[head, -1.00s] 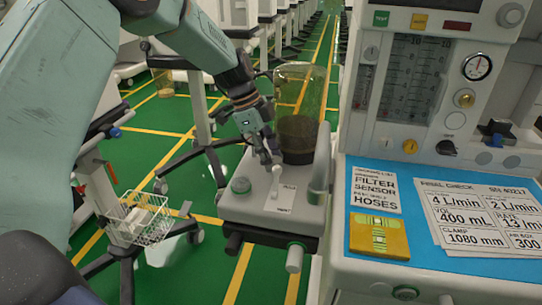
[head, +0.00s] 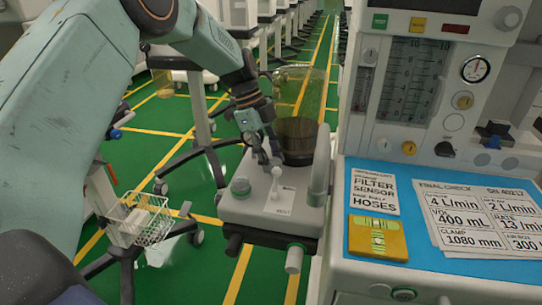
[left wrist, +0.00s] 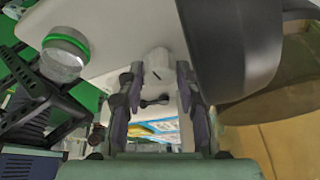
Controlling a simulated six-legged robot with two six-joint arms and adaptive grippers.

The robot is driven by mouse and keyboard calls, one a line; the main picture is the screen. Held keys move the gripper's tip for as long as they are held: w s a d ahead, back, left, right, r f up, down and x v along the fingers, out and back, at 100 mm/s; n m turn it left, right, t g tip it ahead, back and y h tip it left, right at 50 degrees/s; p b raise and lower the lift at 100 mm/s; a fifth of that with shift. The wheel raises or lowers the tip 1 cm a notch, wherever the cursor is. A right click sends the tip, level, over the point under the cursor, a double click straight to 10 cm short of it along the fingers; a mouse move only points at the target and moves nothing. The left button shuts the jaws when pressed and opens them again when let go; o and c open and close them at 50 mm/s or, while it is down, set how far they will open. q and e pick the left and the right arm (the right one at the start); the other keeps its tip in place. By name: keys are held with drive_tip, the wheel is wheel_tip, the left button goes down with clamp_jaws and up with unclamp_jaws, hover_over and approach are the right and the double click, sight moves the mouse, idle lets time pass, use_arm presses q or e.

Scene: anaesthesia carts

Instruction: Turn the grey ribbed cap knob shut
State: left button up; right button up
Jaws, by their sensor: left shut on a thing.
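The knob also shows at the upper left of the left wrist view (left wrist: 66,48). In the left wrist view the lever (left wrist: 158,62) shows between the fingers; the exact contact is hard to see. My right gripper is not in view.
A clear canister with dark contents (head: 298,140) stands right behind my left gripper. A grey post (head: 321,165) rises at the block's right edge. The anaesthesia machine with a blue worktop (head: 470,257) fills the right. A wire basket (head: 147,220) hangs at the left.

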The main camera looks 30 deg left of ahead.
use_arm(q)
drive_tip(key=o, duration=0.8)
drive_tip(key=shift+s+f, duration=0.15)
drive_tip(key=shift+f, duration=0.1)
drive_tip(key=shift+o, duration=1.8)
drive_tip(key=shift+r, duration=0.1)
drive_tip(key=shift+n, duration=0.3)
